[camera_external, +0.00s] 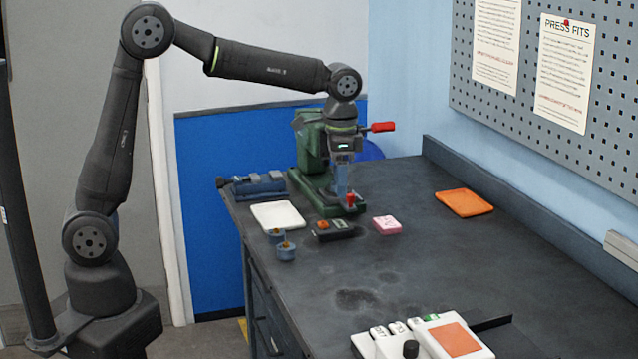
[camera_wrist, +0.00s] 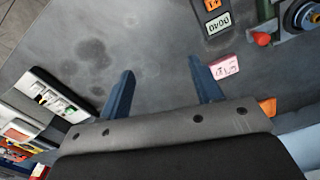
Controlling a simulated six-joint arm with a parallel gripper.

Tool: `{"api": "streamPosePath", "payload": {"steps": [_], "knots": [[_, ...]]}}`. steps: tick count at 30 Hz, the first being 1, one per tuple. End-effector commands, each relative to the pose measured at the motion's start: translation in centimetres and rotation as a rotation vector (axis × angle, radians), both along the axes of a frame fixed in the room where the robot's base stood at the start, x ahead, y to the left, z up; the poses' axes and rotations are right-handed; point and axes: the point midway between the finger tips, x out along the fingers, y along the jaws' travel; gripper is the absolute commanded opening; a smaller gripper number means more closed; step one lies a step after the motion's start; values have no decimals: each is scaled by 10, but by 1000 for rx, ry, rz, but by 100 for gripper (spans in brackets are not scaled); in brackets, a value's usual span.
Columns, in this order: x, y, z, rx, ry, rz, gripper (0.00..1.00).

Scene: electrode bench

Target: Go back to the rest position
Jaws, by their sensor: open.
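My gripper (camera_external: 342,184) points down in front of the green press (camera_external: 311,150) in the external view, and its fingers overlap the press in that picture. In the wrist view its two blue fingers (camera_wrist: 163,80) are spread wide apart, with only bare dark bench visible between them. Nothing is held. My arm reaches out over the bench from the left, bent at the elbow. No marker for a rest position shows in either view.
Near the press are a pink block (camera_external: 387,225), a black box (camera_external: 333,230), small blue cylinders (camera_external: 286,251), a white tray (camera_external: 277,215) and a blue vise (camera_external: 258,186). An orange tray (camera_external: 464,203) lies right. A white device (camera_external: 436,338) stands in front. The middle bench is clear.

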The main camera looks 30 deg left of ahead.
Motion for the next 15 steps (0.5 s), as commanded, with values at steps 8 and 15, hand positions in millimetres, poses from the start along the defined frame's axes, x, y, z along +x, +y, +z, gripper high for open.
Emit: {"api": "streamPosePath", "payload": {"steps": [8,15], "knots": [[-57,-2,-7,1,0,-111,59],[-104,2,-15,0,0,-205,59]]}}
